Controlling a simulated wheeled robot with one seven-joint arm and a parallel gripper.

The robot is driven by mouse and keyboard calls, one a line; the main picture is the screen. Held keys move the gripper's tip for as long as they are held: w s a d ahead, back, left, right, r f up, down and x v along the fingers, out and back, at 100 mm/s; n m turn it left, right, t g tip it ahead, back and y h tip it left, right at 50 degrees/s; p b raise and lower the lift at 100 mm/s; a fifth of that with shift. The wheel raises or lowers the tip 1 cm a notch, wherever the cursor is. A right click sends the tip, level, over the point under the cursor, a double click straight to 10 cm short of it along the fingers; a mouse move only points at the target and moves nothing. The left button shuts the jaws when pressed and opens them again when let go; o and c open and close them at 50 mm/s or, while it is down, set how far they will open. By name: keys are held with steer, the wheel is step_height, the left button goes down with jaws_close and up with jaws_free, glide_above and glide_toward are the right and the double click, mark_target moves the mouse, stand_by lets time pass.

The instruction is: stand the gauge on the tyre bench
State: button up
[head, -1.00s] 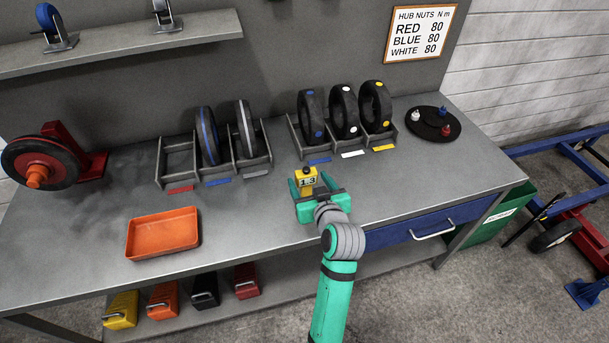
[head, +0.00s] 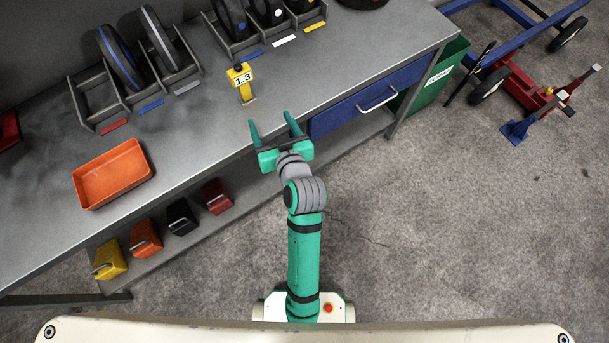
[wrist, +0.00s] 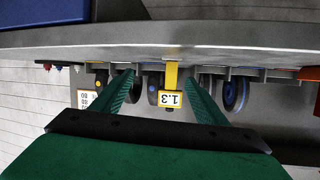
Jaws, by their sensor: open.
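The yellow gauge (head: 243,84), with a display reading 1.3, stands upright on the grey tyre bench (head: 210,110) near its front edge. In the wrist view the gauge (wrist: 171,84) appears upside down, in line with the gap between my fingers. My gripper (head: 271,124) is open and empty, in front of the bench edge and apart from the gauge. Its green fingers (wrist: 163,95) spread wide in the wrist view.
An orange tray (head: 112,174) lies on the bench at left. Racks with tyres (head: 120,58) stand behind. A blue drawer (head: 370,98) with a handle is under the bench edge. Several coloured cases (head: 181,217) sit on the lower shelf. Open floor lies to the right.

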steer(key=s+d+f+m+t+h, duration=0.1)
steer(key=s+d+f+m+h, duration=0.2)
steer(key=s, duration=0.9)
steer(key=s+d+f+m+t+h, duration=0.15)
steer(key=s+d+f, duration=0.35)
steer(key=s, duration=0.6)
steer(key=s+d+r+n+h, duration=0.1)
steer(key=s+r, duration=0.4)
steer(key=s, duration=0.4)
steer(key=shift+d, duration=0.2)
